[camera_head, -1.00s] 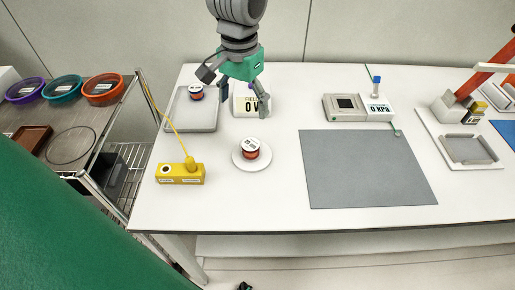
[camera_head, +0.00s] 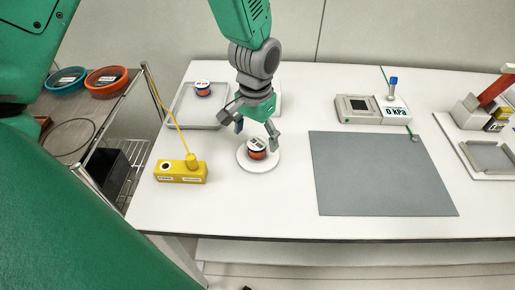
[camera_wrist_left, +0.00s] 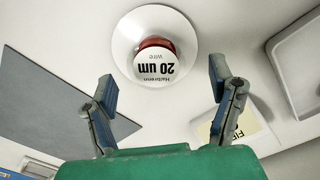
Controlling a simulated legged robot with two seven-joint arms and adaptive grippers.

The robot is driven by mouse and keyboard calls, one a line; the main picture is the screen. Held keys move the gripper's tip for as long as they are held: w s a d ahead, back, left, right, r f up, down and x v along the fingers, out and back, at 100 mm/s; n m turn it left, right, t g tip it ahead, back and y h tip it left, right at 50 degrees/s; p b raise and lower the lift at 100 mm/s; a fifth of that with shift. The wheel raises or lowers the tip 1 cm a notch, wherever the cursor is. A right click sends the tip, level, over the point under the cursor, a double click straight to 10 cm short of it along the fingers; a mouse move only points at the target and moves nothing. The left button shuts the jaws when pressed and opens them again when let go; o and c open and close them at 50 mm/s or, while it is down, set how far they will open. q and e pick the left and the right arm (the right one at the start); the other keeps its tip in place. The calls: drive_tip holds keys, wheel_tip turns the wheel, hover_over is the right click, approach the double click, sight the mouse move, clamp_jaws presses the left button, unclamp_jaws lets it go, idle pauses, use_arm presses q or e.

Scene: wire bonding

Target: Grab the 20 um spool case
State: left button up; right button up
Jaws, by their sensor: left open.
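The 20 um spool case (camera_head: 256,145) is a small round case with a white labelled top and a red-orange side. It stands on a round white plate (camera_head: 259,164). In the left wrist view the case (camera_wrist_left: 154,66) reads "20 um wire" upside down and lies beyond the fingertips, roughly midway between them. My left gripper (camera_head: 257,137) is open and empty, just above and behind the case in the head view. Its two fingers also show in the left wrist view (camera_wrist_left: 162,98), one on each side and apart from the case. My right gripper is not in view.
A grey tray (camera_head: 192,123) with another labelled spool case (camera_head: 203,88) lies at the back left. A yellow box (camera_head: 181,172) with a cable stands left of the plate. A grey mat (camera_head: 380,175) lies to the right. A gauge (camera_head: 394,114) stands behind it.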

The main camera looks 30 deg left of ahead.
sight(257, 143)
use_arm(q)
drive_tip(key=f, duration=0.4)
drive_tip(key=shift+d+f, duration=0.15)
drive_tip(key=shift+d, duration=0.05)
drive_tip(key=c, duration=1.4)
